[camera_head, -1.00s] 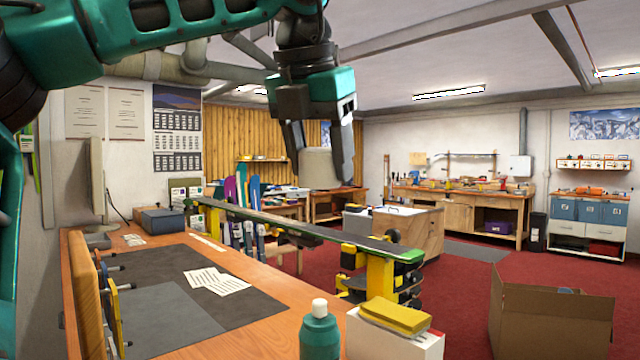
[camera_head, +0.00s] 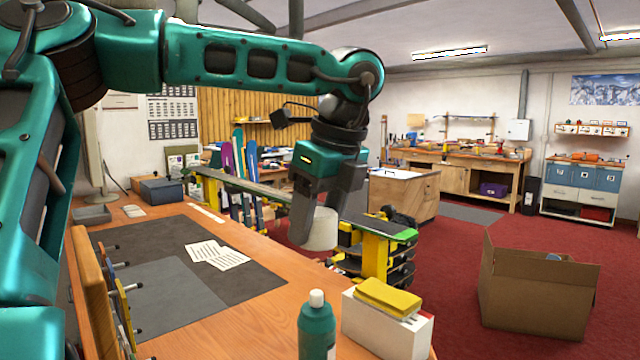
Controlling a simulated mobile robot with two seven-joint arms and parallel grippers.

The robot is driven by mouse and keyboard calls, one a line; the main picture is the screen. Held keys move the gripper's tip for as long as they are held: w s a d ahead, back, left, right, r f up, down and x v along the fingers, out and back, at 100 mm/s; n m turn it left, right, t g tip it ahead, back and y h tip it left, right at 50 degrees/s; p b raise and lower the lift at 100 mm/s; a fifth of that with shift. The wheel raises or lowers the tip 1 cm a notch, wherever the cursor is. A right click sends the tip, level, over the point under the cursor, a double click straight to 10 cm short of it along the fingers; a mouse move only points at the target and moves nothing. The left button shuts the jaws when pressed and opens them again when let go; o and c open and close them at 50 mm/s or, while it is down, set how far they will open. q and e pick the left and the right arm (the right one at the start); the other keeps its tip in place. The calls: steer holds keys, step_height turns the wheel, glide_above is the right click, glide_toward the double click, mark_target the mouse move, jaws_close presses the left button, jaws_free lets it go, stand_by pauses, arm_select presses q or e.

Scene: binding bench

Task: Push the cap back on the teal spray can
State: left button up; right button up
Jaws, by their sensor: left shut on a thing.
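The teal spray can (camera_head: 317,333) stands upright near the front edge of the bench, its lower part cut off by the picture's edge. A small white top (camera_head: 317,298) shows on it. My left gripper (camera_head: 318,238) is shut on the cap (camera_head: 321,229), a pale grey-white cup shape. It holds the cap in the air, above the can in the picture and clear of it. The fingers hide part of the cap's sides. My right gripper is not in view.
A white box (camera_head: 387,327) with a yellow sponge-like block (camera_head: 389,297) on top stands just right of the can. A wooden rack with clamps (camera_head: 95,290) stands at the bench's left. Papers (camera_head: 217,255) lie on the dark mat (camera_head: 150,238). An open cardboard box (camera_head: 535,295) sits on the red floor.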

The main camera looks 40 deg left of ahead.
mark_target(315, 292)
arm_select(q)
steer(key=shift+s+f+n, duration=0.15)
steer(key=shift+f+n, duration=0.45)
steer(key=shift+n, duration=0.3)
steer(key=shift+f, duration=0.7)
step_height(315, 292, down, 3)
steer(key=shift+r+b, duration=0.2)
steer(key=shift+b, duration=0.3)
steer(key=shift+f+b, duration=0.65)
steer(key=shift+b, duration=0.15)
steer(key=shift+b, duration=0.6)
steer(key=shift+f+b, duration=1.6)
steer(key=shift+b, duration=0.25)
stand_by(0.6)
steer(key=shift+f+b, duration=0.4)
steer(key=shift+b, duration=0.4)
